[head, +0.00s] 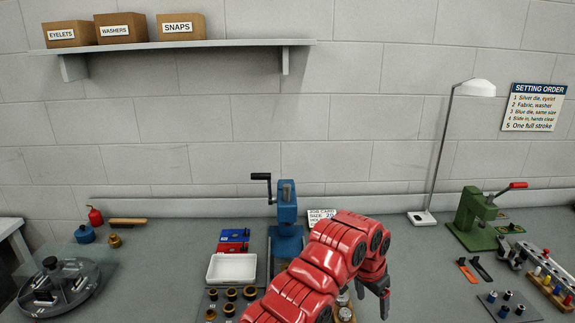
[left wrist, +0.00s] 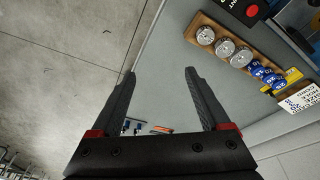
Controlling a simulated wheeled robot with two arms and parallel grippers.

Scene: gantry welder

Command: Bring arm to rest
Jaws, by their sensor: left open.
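My red left arm rises from the bottom middle of the head view, bends over, and points its gripper (head: 378,300) down at the front of the bench. In the left wrist view that gripper (left wrist: 160,78) is open. Its two dark fingers are well apart with nothing between them, only the grey bench top and some small blurred items beyond. A wooden die rack (left wrist: 235,50) with silver and blue dies lies to the right of the fingers, apart from them. My right gripper shows in neither view.
A blue hand press (head: 286,215) stands behind my arm, with a white tray (head: 232,267) to its left. A green press (head: 474,215) and a lamp (head: 422,218) stand at the right. A round carousel (head: 58,285) is at the left. Bench between arm and green press is mostly clear.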

